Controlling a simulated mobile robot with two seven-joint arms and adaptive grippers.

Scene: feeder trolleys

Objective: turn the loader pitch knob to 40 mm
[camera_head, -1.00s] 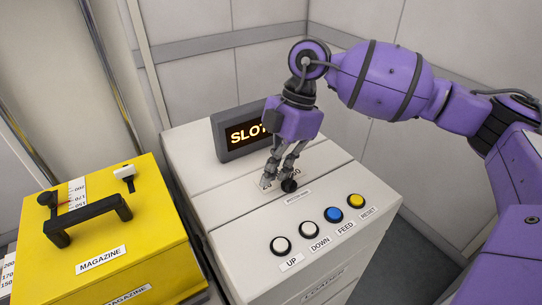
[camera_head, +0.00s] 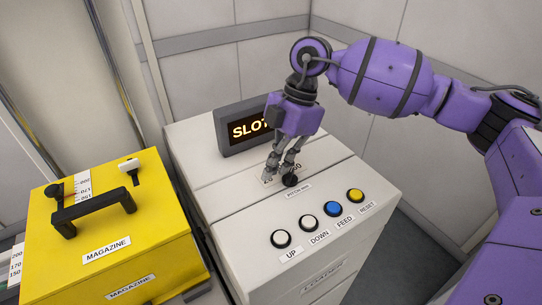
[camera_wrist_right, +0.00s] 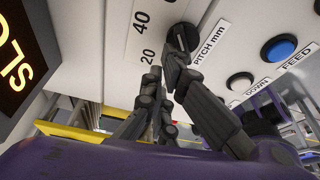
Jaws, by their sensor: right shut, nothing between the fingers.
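The black pitch knob (camera_head: 291,180) sits on the white loader top, behind the "PITCH mm" label. In the right wrist view the knob (camera_wrist_right: 181,38) is beside the scale marks 20 and 40; I cannot make out where its pointer stands. My right gripper (camera_head: 277,172) points down just left of and behind the knob, covering part of the scale. Its fingers (camera_wrist_right: 164,72) are shut and empty; one fingertip overlaps the knob's edge in the wrist view, and I cannot tell whether it touches. My left gripper is not in view.
A row of buttons, with UP (camera_head: 281,239) and a blue FEED (camera_head: 333,209), lies in front of the knob. A lit display (camera_head: 245,129) reading "SLOT" stands behind the gripper. A yellow magazine (camera_head: 160,225) with a black handle is at left.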

